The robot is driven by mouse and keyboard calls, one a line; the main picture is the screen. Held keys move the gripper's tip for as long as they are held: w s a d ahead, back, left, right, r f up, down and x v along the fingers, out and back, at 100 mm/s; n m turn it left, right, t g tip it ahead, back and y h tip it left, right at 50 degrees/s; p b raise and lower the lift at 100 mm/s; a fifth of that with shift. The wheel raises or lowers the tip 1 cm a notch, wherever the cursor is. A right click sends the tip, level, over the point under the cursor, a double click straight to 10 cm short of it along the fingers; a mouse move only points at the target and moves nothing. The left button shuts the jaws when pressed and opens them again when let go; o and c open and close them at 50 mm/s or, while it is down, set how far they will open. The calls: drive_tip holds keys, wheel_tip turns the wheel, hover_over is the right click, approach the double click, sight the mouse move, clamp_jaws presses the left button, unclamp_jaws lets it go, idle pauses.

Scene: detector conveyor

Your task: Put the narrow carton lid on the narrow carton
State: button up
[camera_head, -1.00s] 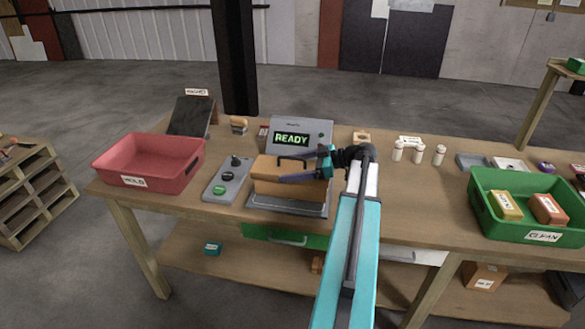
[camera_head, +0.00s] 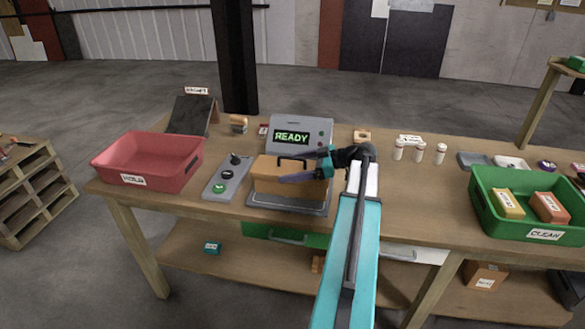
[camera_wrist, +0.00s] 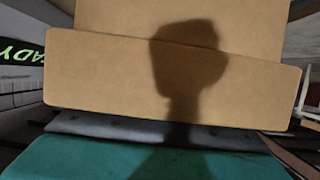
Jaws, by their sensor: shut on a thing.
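The brown narrow carton (camera_head: 288,190) stands on the grey plate of the detector, in front of its READY screen. The narrow carton lid (camera_head: 262,168), of the same brown, is at the top of it. My gripper (camera_head: 284,169) reaches in from the right and is shut on the lid, with its dark fingers across it. In the wrist view the brown lid (camera_wrist: 100,75) fills the middle, with a shadow over it. I cannot tell whether a gap is left between lid and carton, as the fingers hide part of the seam.
A red bin (camera_head: 148,160) stands at the left and a control box (camera_head: 226,180) with knobs is beside the detector (camera_head: 312,128). A green bin (camera_head: 530,225) with two small boxes is at the right. White bottles (camera_head: 420,152) stand behind my arm.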

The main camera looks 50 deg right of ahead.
drive_tip(key=shift+f+b, duration=0.6)
drive_tip(key=shift+b, duration=0.1)
idle(0.8)
drive_tip(key=o, duration=1)
drive_tip(key=b+v, duration=0.3)
drive_tip(key=v, duration=0.9)
drive_tip(key=shift+s+d, duration=0.2)
drive_tip(key=shift+s, duration=0.1)
drive_tip(key=shift+s+d+r, duration=0.2)
drive_tip(key=shift+s+r, duration=0.1)
drive_tip(key=shift+s, duration=0.15)
